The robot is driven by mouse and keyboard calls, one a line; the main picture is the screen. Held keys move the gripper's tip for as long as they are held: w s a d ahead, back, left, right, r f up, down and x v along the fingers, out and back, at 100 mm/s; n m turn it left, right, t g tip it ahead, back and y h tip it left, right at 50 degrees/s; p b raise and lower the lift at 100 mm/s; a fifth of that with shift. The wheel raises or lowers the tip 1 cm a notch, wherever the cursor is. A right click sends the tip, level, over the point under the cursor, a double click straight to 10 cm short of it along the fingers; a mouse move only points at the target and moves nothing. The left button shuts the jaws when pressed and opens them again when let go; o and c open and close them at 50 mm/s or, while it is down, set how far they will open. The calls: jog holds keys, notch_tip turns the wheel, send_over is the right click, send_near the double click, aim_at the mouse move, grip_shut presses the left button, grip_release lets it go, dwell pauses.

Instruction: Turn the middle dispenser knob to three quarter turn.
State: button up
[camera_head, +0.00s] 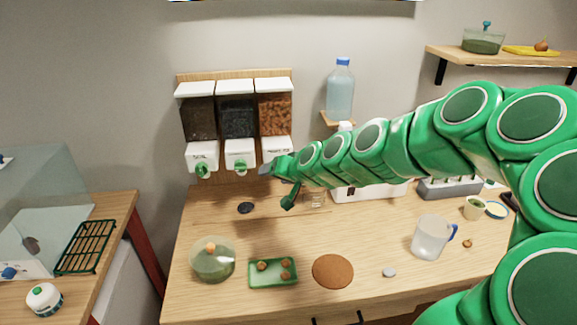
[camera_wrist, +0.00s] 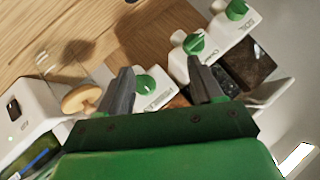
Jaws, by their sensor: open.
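A wall dispenser has three bins, each with a white front and a green knob. The middle knob (camera_head: 240,167) sits under the dark-filled bin. In the wrist view the middle knob (camera_wrist: 193,43) is just beyond the tip of the right finger; I cannot tell if they touch. My gripper (camera_head: 266,169) is open, in front of the right dispenser front. In the wrist view my gripper (camera_wrist: 160,66) has its fingers spread, with the right dispenser knob (camera_wrist: 144,84) showing between them, and nothing held. The head view hides that right knob behind the gripper.
The left knob (camera_head: 202,171) is beside the middle one. Below, the wooden counter holds a glass bowl (camera_head: 212,262), a green tray (camera_head: 273,284), a brown round mat (camera_head: 333,270) and a clear jug (camera_head: 430,238). A blue bottle (camera_head: 340,91) stands on a small shelf to the right.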

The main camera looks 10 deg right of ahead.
jog(key=shift+s+d+r+m+y, duration=0.2)
jog(key=shift+d+r+m, duration=0.3)
jog(key=shift+d+r, duration=0.25)
jog(key=shift+s+d+r+m+y, duration=0.2)
jog(key=shift+d+r+m, duration=0.3)
jog(key=shift+d+r, duration=0.25)
jog(key=s+a+f+n+g+h, duration=0.1)
jog(key=s+a+n+g, duration=0.1)
jog(key=s, duration=0.6)
jog(key=s+a+n+g, duration=0.2)
jog(key=s+g, duration=0.1)
jog(key=s, duration=0.5)
jog(key=s+d+g+h, duration=0.2)
jog(key=s+d+g, duration=0.1)
jog(key=s, duration=1)
jog(key=s+d+f+g+h, duration=0.1)
jog(key=s+d+g+h, duration=0.2)
jog(key=s, duration=1)
jog(key=d, duration=0.3)
jog(key=shift+s+f+h, duration=0.15)
jog(key=shift+s+h, duration=0.05)
jog(key=shift+h, duration=0.1)
